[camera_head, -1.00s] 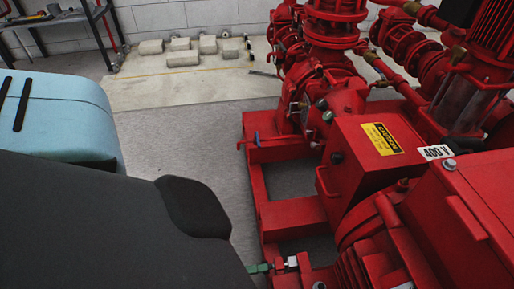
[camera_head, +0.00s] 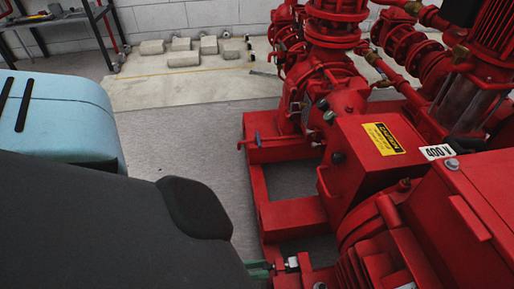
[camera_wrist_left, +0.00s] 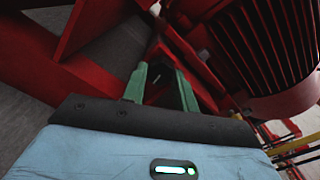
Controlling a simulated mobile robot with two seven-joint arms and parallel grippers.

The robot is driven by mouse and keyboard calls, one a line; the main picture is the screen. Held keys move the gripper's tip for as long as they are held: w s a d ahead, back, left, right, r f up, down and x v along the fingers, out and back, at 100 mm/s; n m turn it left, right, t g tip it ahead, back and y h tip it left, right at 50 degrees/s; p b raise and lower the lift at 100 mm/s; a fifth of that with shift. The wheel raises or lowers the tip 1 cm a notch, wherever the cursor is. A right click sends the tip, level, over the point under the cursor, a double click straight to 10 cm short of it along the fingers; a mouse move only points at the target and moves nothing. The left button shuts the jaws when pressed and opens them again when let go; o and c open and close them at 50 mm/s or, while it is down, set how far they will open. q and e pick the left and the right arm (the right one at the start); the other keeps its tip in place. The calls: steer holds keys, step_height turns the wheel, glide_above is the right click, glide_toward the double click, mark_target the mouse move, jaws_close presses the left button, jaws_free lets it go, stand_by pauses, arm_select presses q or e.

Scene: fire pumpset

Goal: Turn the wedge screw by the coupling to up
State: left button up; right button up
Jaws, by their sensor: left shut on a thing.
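The wedge screw appears as a small silver piece (camera_head: 291,262) low on the red frame, beside the motor end of the pumpset in the head view. My left gripper (camera_head: 264,268) comes in from the left, and its green fingertips are at the left end of the screw. In the left wrist view its two green fingers (camera_wrist_left: 162,84) stand around a small dark part, and the gripper is shut on the screw. The screw's marking and exact angle are too small to tell. The coupling is not clearly visible. My right gripper is not in view.
The red motor (camera_head: 375,255) and a red box with a yellow caution label (camera_head: 382,138) rise close to the right of the gripper. A red base frame (camera_head: 290,214) runs along the floor. Grey floor (camera_head: 190,150) is open to the left, with pale blocks (camera_head: 183,58) behind.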

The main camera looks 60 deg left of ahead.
arm_select(q)
steer(key=shift+m, duration=0.4)
steer(key=o, duration=1)
steer(key=shift+p+v, duration=0.9)
steer(key=shift+v, duration=3.05)
